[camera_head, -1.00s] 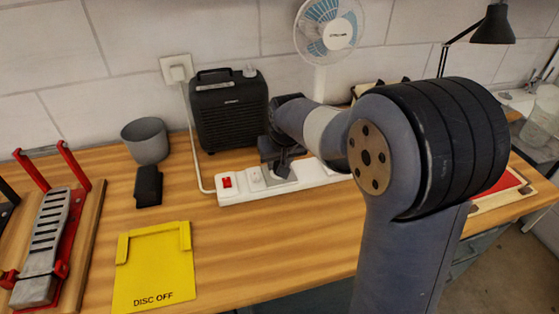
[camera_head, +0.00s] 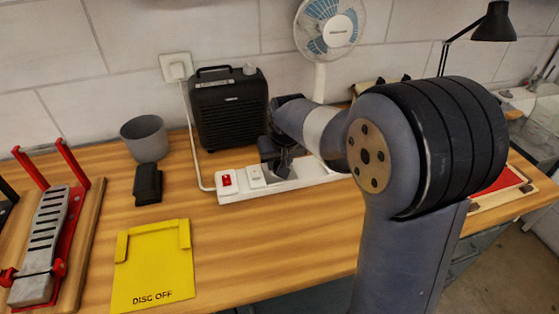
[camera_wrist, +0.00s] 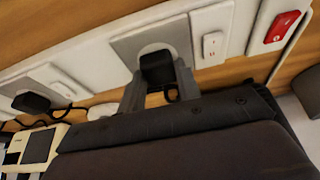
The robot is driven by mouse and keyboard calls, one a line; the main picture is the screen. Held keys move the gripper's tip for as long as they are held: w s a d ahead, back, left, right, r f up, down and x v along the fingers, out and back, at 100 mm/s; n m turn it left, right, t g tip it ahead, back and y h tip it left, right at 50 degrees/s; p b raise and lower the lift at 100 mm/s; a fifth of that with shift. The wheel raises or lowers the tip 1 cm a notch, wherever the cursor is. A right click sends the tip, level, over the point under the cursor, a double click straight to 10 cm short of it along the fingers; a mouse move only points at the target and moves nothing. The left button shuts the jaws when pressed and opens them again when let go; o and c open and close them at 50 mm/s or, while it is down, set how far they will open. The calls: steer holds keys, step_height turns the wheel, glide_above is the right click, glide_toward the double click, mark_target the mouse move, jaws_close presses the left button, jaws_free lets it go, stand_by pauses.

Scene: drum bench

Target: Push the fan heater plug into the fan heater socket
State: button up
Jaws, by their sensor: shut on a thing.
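My gripper (camera_wrist: 160,92) is shut on a black plug (camera_wrist: 158,67), taken to be the fan heater plug, with one finger on each side. The plug is at a pale round socket (camera_wrist: 150,49) set in a grey square plate on the white power strip. The plug covers most of that socket; I cannot tell how deep it sits. In the head view my gripper (camera_head: 282,165) is over the strip (camera_head: 315,176), just right of its white rocker switch, and hides the plug. The black fan heater (camera_head: 230,115) stands behind the strip.
A red switch (camera_head: 227,180) is at the strip's left end. Another black plug (camera_wrist: 32,102) sits further along the strip in the wrist view. The front bench is clear.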

steer(key=shift+f, duration=0.2)
steer(key=o, duration=1.1)
steer(key=shift+c, duration=0.2)
steer(key=v, duration=1)
steer(key=shift+r, duration=0.4)
steer(key=shift+s, duration=0.1)
step_height(320, 180, down, 4)
steer(key=b, duration=0.3)
steer(key=shift+f, duration=0.2)
